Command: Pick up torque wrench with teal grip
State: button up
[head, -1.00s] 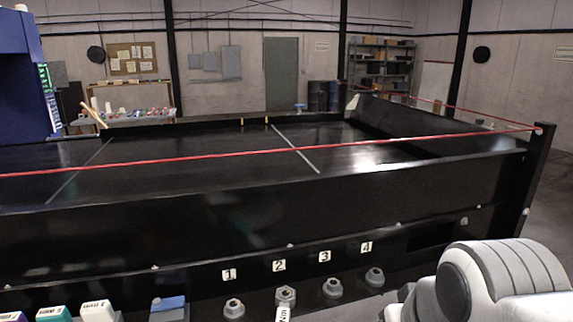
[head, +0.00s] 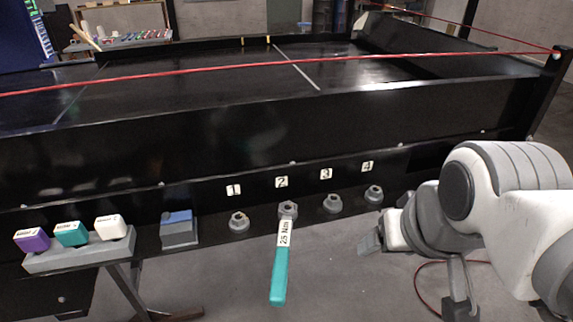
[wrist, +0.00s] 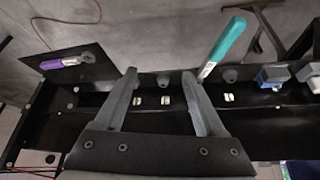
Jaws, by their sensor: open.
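The torque wrench with teal grip (head: 281,265) is at the bolt under label 2 on the black conveyor side, its grip sticking out downward in the head view. Its white shaft label reads 25 Nm. It also shows in the wrist view (wrist: 224,47), right of my fingers and apart from them. My gripper (wrist: 160,76) is open, with nothing between its fingers. In the head view my gripper is only partly seen, right of the wrench near bolt 4.
A grey holder (head: 75,256) with purple, teal and white blocks and a blue-topped block (head: 178,228) are at the left. Bare bolts stand under labels 1, 3 and 4. A purple-gripped tool (wrist: 66,62) lies on a dark panel. A red line (head: 250,68) runs above the conveyor.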

jog(key=shift+w+r, duration=0.1)
jog(key=m+g+p, duration=0.1)
jog(key=g+p, duration=0.3)
jog(key=g, duration=0.2)
send_over(282, 254)
notch_tip(282, 254, down, 10)
jog(key=shift+d+f, duration=0.1)
jog(key=shift+f+p, duration=0.55)
jog(key=shift+f, duration=2.05)
grip_shut()
jog(key=shift+r, duration=0.1)
